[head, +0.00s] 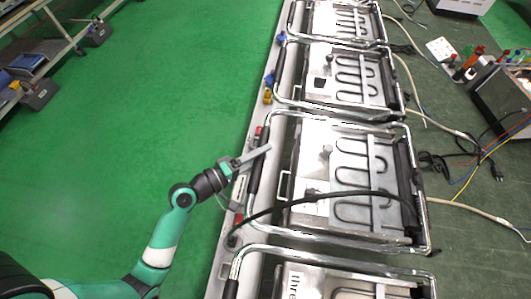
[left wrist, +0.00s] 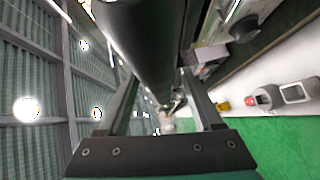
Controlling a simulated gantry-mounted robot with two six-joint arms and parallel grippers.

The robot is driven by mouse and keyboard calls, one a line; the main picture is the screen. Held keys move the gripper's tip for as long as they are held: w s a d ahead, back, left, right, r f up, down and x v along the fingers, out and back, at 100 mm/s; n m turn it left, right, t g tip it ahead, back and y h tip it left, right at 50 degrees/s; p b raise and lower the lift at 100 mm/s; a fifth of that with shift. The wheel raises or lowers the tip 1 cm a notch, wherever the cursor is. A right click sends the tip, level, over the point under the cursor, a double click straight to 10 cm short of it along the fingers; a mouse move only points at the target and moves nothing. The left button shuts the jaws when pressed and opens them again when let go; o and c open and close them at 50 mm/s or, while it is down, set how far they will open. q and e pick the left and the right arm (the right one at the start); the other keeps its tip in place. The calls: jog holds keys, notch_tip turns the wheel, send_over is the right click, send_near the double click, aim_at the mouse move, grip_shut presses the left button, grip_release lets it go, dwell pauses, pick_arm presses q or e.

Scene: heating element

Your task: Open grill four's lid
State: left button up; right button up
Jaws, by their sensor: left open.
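Several metal grills with looping heating elements stand in a row in the head view. The nearest is partly cut off and its label begins "thre". The one behind it, the middle grill (head: 338,150), has a chrome lid frame (head: 340,118) with a black handle grip (head: 254,176) on its left side; its label is not readable. My left gripper (head: 262,155) is open at this grip. In the left wrist view, a thick dark bar (left wrist: 145,45) runs between the open fingers (left wrist: 165,112), with no clear contact. My right gripper is not in view.
A black cable (head: 330,194) arcs across the middle grill. Cables, a power strip (head: 441,50) and a box (head: 505,100) lie on the dark table to the right. The green floor (head: 150,100) at left is open, with shelving (head: 40,45) beyond.

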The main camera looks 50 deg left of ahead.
pick_arm(q)
grip_shut()
dwell(1.3)
